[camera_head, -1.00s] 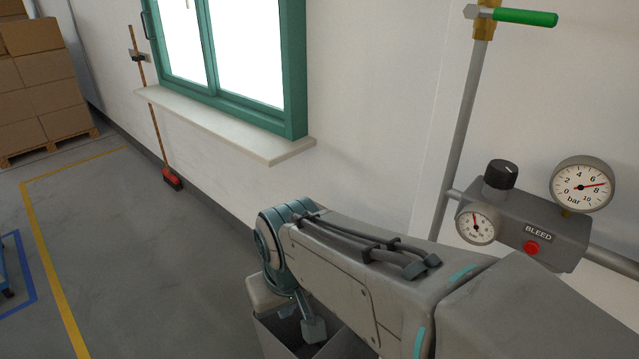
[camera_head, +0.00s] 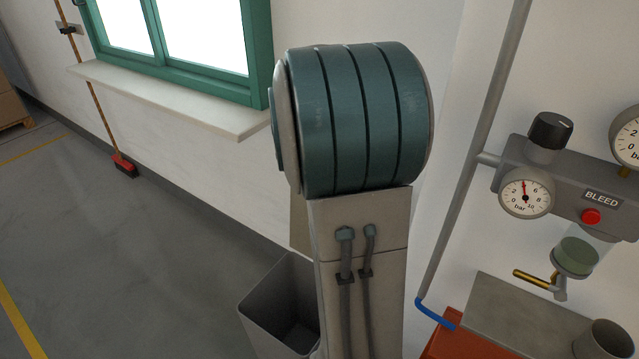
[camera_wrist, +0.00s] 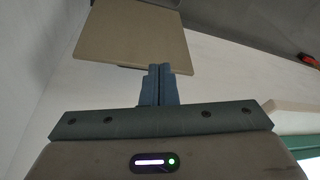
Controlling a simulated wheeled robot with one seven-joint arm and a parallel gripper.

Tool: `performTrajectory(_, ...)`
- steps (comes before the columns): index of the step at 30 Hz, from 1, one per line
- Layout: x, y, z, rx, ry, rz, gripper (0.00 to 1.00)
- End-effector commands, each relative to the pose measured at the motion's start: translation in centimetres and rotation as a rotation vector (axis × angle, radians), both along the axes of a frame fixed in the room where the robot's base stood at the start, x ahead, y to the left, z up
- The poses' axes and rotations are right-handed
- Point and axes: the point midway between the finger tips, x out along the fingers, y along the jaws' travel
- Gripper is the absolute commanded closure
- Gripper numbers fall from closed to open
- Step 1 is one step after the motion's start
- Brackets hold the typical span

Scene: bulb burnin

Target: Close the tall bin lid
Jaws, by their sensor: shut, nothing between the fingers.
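The tall bin (camera_head: 270,305) is a grey, square-mouthed container by the wall at the lower middle of the head view. Its mouth is uncovered and its dark inside shows. A beige strip (camera_head: 299,225), which looks like the raised lid, stands above its back, mostly hidden by my arm. In the wrist view the lid (camera_wrist: 135,32) is a flat beige panel at the top. My gripper (camera_wrist: 159,70) is shut and empty, its fingertips overlapping the panel's lower edge in the picture. I cannot tell whether they touch it. The head view does not show my gripper.
A pressure unit with a gauge (camera_head: 525,192) and a red bleed button (camera_head: 591,216) is on the right. A grey pipe (camera_head: 478,150) rises beside it. A window sill (camera_head: 170,98) juts from the wall. A broom (camera_head: 123,165) leans farther left.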

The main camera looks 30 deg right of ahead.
Motion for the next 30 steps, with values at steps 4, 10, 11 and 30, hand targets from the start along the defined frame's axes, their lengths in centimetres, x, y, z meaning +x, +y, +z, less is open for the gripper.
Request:
performTrajectory(4, 3.2, -6.7, -3.7, -0.053, 0.0, -0.181, 1.0)
performTrajectory(10, 5.4, -13.0, -6.4, -0.124, -0.008, -0.338, 1.0)
performTrajectory(11, 5.6, -13.6, -6.6, -0.133, -0.011, -0.354, 1.0)
performTrajectory(30, 7.2, -18.6, -14.8, -0.158, -0.013, -0.402, 1.0)
